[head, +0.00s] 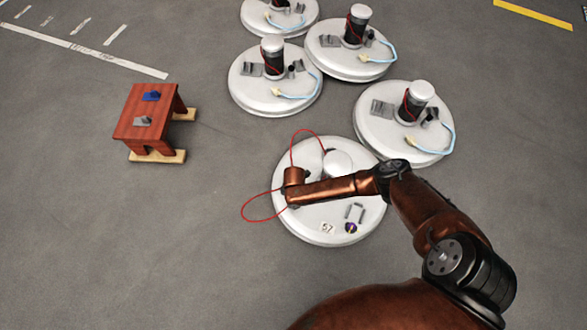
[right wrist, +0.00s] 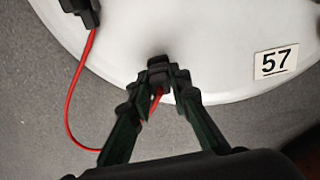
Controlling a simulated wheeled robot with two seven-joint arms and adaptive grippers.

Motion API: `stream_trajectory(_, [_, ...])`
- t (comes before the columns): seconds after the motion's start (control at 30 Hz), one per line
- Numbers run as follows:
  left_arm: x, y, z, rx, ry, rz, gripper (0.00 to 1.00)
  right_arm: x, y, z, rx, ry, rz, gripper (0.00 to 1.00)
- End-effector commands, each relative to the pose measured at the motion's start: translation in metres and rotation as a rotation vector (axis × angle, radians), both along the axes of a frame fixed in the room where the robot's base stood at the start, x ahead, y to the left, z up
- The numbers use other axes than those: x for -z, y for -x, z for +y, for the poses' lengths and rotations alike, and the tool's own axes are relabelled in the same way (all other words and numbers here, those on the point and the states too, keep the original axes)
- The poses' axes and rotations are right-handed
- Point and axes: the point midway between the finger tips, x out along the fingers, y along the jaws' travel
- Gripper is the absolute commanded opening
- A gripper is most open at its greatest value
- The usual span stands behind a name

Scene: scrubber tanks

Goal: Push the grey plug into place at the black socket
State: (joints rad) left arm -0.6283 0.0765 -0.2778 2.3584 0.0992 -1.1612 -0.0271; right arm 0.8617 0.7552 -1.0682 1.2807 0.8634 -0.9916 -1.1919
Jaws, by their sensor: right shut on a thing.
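My right gripper (right wrist: 160,82) is shut on a small dark grey plug (right wrist: 158,70) with a red cable. It holds the plug over the white lid (right wrist: 215,75) of the tank labelled 57, near the rim. The red cable (right wrist: 72,105) loops away to a black block (right wrist: 80,10) at the upper left of the right wrist view. I cannot tell whether that block is the socket, or whether the plug touches anything. In the head view my right wrist covers the gripper and plug above the lid (head: 308,222). My left gripper is not in view.
A red-brown stool (head: 130,106) at the left bears a blue piece (head: 151,96) and a grey piece (head: 142,121). Other white tanks with black cylinders stand behind, one close at the right (head: 375,140). A grey bracket (head: 355,212) sits on the near lid.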

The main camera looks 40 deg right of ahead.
Motion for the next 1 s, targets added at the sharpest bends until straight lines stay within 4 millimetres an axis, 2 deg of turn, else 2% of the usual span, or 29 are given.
stream_trajectory(0.23, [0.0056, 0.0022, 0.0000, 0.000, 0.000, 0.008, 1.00, 0.0089, 0.0008, 0.0001, 0.000, 0.001, 0.002, 0.00])
stream_trajectory(0.27, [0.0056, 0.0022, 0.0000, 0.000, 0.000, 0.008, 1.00, 0.0089, 0.0008, 0.0000, 0.000, 0.000, 0.001, 0.18])
stream_trajectory(0.3, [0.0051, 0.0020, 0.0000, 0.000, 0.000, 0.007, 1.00, 0.0080, 0.0005, 0.0000, 0.000, 0.000, 0.001, 0.21])
stream_trajectory(0.53, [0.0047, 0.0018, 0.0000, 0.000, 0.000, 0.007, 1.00, 0.0072, 0.0000, 0.0000, 0.000, 0.000, 0.000, 0.37])
stream_trajectory(0.77, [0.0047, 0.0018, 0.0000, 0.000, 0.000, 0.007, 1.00, 0.0071, -0.0001, 0.0000, 0.000, 0.000, 0.000, 0.39])
stream_trajectory(1.0, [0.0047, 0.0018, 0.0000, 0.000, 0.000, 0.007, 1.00, 0.0070, -0.0001, -0.0001, 0.000, 0.000, 0.000, 0.55])
